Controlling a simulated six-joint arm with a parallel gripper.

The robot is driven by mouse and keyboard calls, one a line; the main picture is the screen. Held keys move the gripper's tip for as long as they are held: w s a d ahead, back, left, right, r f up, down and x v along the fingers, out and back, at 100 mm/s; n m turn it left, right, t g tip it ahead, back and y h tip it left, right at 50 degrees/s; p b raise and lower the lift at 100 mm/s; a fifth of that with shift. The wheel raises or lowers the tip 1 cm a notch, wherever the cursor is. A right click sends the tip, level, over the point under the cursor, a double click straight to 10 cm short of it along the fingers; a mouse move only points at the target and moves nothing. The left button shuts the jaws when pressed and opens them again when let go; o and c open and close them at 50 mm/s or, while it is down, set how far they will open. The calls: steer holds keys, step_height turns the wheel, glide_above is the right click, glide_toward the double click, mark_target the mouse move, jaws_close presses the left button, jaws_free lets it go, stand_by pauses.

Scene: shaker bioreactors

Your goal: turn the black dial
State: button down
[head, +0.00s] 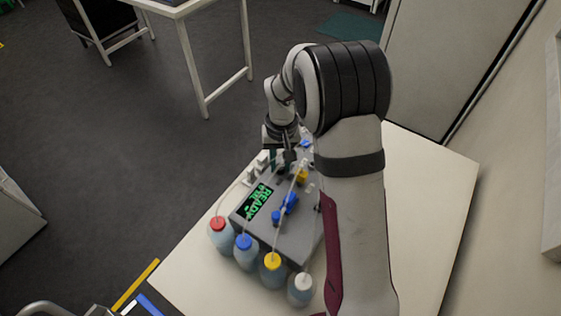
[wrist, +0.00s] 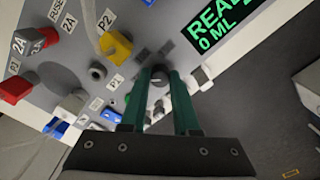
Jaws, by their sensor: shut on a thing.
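My gripper (head: 283,160) reaches down onto the far part of the grey bioreactor panel (head: 300,226). In the wrist view its two green fingers (wrist: 161,82) are closed around a small dark round knob, the black dial (wrist: 158,77). The fingers hide most of the dial, and I cannot tell its angle. The dial is too small to make out in the head view. The screen (wrist: 220,22) beside it reads READY and 0 ML, partly cut off in the wrist view.
A yellow valve (wrist: 117,46), a red knob (wrist: 14,89) and another dark knob (wrist: 97,72) stand near the fingers. Tubes run from capped bottles (head: 247,254) along the panel's front. My arm covers the panel's right side. The table (head: 435,200) is bare at right.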

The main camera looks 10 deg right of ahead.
mark_target(281, 166)
steer(key=shift+n, duration=1.1)
steer(key=c, duration=0.7)
jaws_free()
steer(key=shift+o, duration=0.2)
step_height(281, 166, up, 16)
steer(key=shift+d+f, duration=0.1)
